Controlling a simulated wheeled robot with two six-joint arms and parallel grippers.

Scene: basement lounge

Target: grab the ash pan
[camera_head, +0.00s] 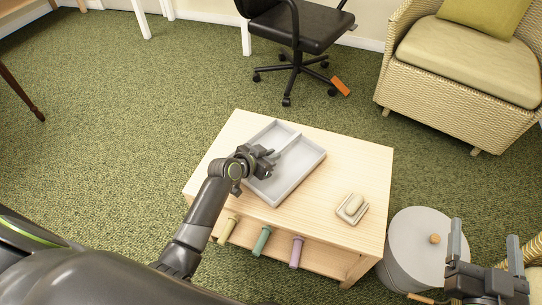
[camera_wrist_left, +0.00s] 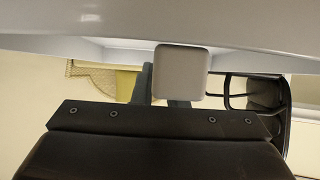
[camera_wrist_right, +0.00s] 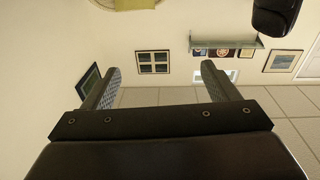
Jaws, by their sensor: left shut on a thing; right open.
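The ash pan appears to be the light grey shallow tray (camera_head: 286,181) with a raised middle bar, on the pale wooden table (camera_head: 350,160). My left gripper (camera_head: 266,160) is over the tray at the near end of the bar, shut on a part of it. In the left wrist view a rounded grey block (camera_wrist_left: 180,72) sits at the jaws, against a grey slab (camera_wrist_left: 160,20). The exact contact is partly hidden. My right gripper (camera_head: 485,240) is open and empty at the right, beyond the table; its spread fingers (camera_wrist_right: 160,75) show in the right wrist view.
A soap dish (camera_head: 352,208) with a bar stands on the table's right side. Green, teal and purple rolled items (camera_head: 262,241) stick out at the front edge. A grey round bin (camera_head: 415,250) stands right of the table. An office chair (camera_head: 300,30) and wicker armchair (camera_head: 455,85) are behind.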

